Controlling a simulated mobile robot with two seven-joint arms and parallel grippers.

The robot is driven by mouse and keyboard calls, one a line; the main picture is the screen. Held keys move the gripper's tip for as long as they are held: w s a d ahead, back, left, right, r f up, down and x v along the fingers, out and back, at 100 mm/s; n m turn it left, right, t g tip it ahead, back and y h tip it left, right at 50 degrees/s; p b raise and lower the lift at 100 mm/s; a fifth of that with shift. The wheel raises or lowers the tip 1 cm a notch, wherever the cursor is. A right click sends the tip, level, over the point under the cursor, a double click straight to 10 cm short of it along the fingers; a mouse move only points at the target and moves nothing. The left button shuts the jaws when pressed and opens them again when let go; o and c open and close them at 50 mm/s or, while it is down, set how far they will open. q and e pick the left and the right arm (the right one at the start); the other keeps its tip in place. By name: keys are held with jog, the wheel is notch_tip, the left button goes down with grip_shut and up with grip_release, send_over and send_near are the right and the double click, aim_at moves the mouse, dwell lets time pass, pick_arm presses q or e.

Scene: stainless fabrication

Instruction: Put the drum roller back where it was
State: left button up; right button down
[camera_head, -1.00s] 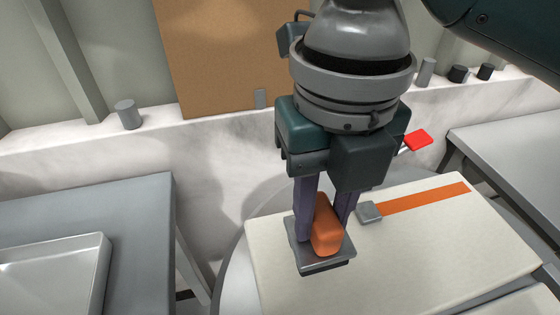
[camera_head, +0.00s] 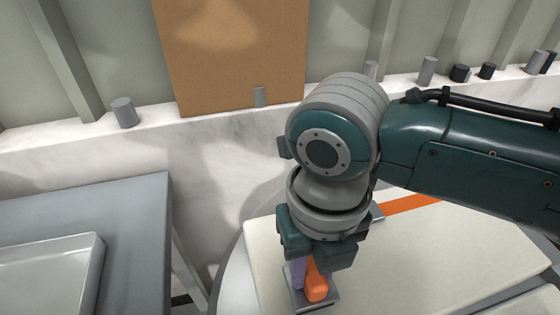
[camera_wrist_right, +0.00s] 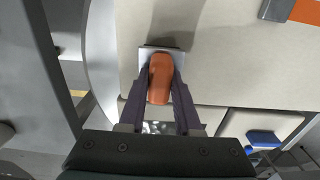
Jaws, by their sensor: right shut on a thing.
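My right gripper (camera_head: 304,276) points down and is shut on the orange handle (camera_head: 316,288) of a piece with a flat, square grey plate (camera_head: 330,301). In the right wrist view the orange handle (camera_wrist_right: 160,82) sits between the two fingers, with the plate under it. The plate is over the front left part of a cream board (camera_head: 440,262). I cannot tell whether it touches the board. Nothing drum-shaped shows plainly in the grip, so I cannot tell whether this is the drum roller. My left gripper is out of view.
The cream board bears an orange strip (camera_head: 408,204) with a grey block at its end, partly hidden by my wrist. A grey bench (camera_head: 130,205) with a shallow tray (camera_head: 95,262) stands at left. Small cylinders (camera_head: 124,112) line the wall ledge. A blue thing (camera_wrist_right: 262,138) shows in the wrist view.

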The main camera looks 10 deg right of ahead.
jog(key=shift+f, duration=0.15)
jog(key=c, duration=0.6)
grip_release()
